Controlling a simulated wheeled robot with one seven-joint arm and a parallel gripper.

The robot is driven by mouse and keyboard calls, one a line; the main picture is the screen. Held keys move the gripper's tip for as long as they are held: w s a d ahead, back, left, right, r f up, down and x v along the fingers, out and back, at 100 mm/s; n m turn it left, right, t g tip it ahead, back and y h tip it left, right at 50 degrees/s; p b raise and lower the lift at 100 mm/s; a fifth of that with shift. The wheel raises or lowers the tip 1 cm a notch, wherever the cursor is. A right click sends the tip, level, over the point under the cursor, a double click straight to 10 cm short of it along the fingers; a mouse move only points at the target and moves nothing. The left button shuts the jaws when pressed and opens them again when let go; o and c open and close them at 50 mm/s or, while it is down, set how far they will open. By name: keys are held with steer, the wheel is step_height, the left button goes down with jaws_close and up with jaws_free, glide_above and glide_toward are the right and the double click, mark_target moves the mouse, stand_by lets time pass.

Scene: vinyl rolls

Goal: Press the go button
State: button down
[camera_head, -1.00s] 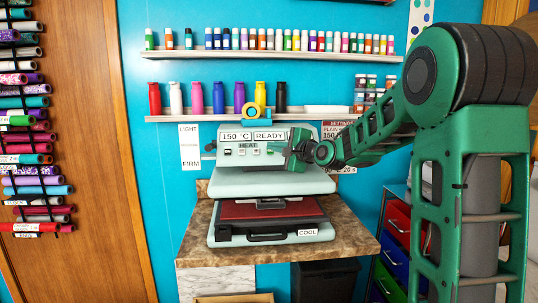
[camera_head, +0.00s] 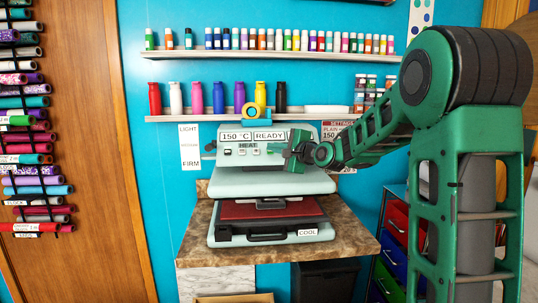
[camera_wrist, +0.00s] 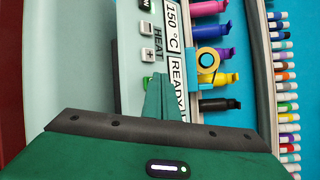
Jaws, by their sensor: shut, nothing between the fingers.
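The heat press (camera_head: 310,182) stands on a brown counter, with a pale control panel on its upper front. The panel reads "150 °C" and "READY", with "HEAT" below. In the wrist view a green button (camera_wrist: 147,82), likely the go button, sits in line with the plus button (camera_wrist: 148,55). Its lettering is too small to read and part is hidden by my fingers. My gripper (camera_head: 283,151) is shut and empty in front of the panel's right half. In the wrist view its fingertips (camera_wrist: 162,78) are beside the green button; I cannot tell whether they touch it.
The press's lower red platen (camera_head: 240,211) is below the gripper, with a handle and "COOL" label in front. A shelf (camera_head: 190,118) of colored bottles runs above the panel. Vinyl rolls (camera_head: 40,190) hang at left. Colored drawers (camera_head: 395,220) stand at right.

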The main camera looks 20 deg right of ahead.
steer(key=shift+w+d+f, duration=0.1)
steer(key=shift+w+f, duration=0.2)
stand_by(0.9)
steer(key=shift+s+a+r, duration=0.2)
steer(key=shift+s+r, duration=0.4)
stand_by(0.4)
steer(key=s+r, duration=0.1)
steer(key=s+a+r, duration=0.1)
steer(key=s+r, duration=0.1)
steer(key=shift+s+r, duration=0.2)
steer(key=shift+r, duration=0.1)
stand_by(0.5)
